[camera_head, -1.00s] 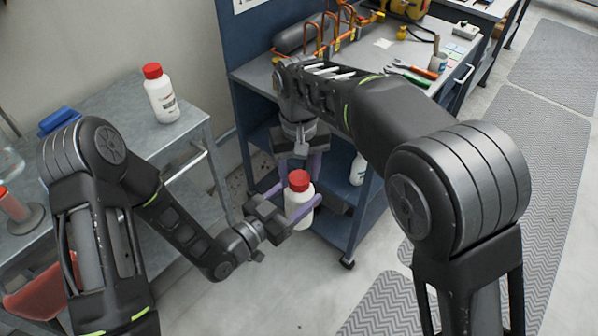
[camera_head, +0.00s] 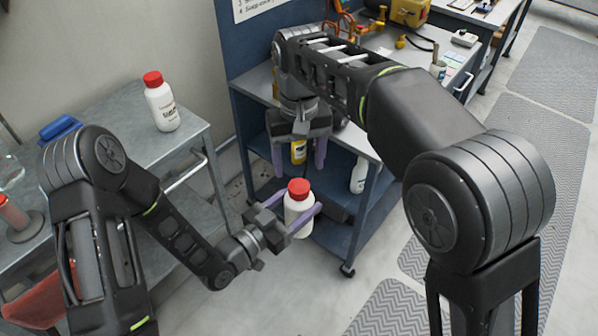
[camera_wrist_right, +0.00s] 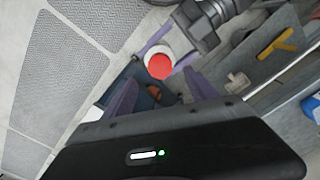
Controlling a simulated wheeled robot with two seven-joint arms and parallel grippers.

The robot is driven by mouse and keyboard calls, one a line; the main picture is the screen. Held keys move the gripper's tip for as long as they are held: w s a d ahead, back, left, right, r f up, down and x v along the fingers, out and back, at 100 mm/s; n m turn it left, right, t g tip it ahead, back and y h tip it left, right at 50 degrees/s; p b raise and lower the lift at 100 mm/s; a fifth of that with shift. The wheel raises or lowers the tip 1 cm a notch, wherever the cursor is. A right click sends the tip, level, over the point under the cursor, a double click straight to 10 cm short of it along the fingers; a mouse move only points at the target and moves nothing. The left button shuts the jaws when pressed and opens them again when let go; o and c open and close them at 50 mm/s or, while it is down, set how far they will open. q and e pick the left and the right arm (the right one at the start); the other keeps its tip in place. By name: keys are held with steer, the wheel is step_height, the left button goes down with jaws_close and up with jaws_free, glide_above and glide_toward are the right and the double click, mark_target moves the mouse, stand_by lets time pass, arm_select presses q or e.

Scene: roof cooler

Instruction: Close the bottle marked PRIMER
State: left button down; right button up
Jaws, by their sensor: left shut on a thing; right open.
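A white bottle (camera_head: 298,219) with a red cap (camera_head: 299,186) stands upright in the purple fingers of my left gripper (camera_head: 301,203), which is shut on its body in mid-air. The cap sits on the bottle's top; I cannot tell how tight it is. No label is readable on this bottle. My right gripper (camera_head: 299,169) is open and empty, fingers down, just above the cap and apart from it. The right wrist view shows the red cap (camera_wrist_right: 159,66) from above, between and beyond the open fingers.
Another white, red-capped bottle (camera_head: 161,103) stands on the left metal table (camera_head: 110,116); its print is too small to read. A blue shelf cart (camera_head: 347,237) behind the grippers holds a yellow container (camera_head: 298,151) and a white bottle (camera_head: 359,176). Grey floor is clear in front.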

steer(key=shift+r, duration=0.45)
